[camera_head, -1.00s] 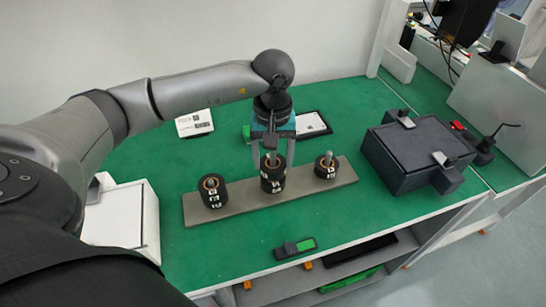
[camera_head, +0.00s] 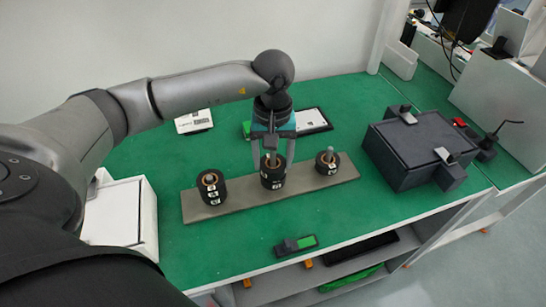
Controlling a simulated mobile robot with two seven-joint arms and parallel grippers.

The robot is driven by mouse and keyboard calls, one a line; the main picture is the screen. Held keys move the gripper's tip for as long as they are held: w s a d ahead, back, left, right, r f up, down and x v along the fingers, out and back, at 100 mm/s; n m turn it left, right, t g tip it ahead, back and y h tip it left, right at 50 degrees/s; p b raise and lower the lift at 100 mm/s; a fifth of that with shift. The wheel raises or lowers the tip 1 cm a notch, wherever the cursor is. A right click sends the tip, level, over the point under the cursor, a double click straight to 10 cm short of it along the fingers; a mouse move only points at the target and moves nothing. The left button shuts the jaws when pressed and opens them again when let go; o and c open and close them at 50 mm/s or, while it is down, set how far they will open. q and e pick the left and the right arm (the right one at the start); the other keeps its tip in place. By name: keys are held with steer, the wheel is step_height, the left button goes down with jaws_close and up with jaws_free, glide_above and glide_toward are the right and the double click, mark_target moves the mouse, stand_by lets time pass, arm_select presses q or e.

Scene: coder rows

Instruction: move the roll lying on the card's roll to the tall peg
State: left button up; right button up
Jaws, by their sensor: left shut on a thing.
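Dark rolls with white marks sit on pegs along a grey-brown board (camera_head: 235,199). A single roll (camera_head: 211,188) is on the left peg and another (camera_head: 327,162) on the right peg. On the middle peg rolls are stacked, with the lower roll (camera_head: 272,183) under the upper roll (camera_head: 273,168). My left gripper (camera_head: 272,163) comes from above, fingers on both sides of the upper roll and shut on it. The roll is still around the middle peg. A white card (camera_head: 194,122) lies at the back left; its print is too small to read. My right gripper is not in view.
A dark box (camera_head: 418,150) with handles stands to the right. A dark-framed panel (camera_head: 313,121) lies behind the gripper. A small device with a green face (camera_head: 296,246) lies near the front edge. A white box (camera_head: 122,212) is at the left.

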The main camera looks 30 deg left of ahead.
arm_select(q)
steer(key=shift+f, duration=0.25)
steer(key=o, duration=1.3)
steer(key=shift+o, duration=0.2)
step_height(320, 180, up, 15)
steer(key=shift+r+p, duration=0.2)
steer(key=shift+p, duration=0.3)
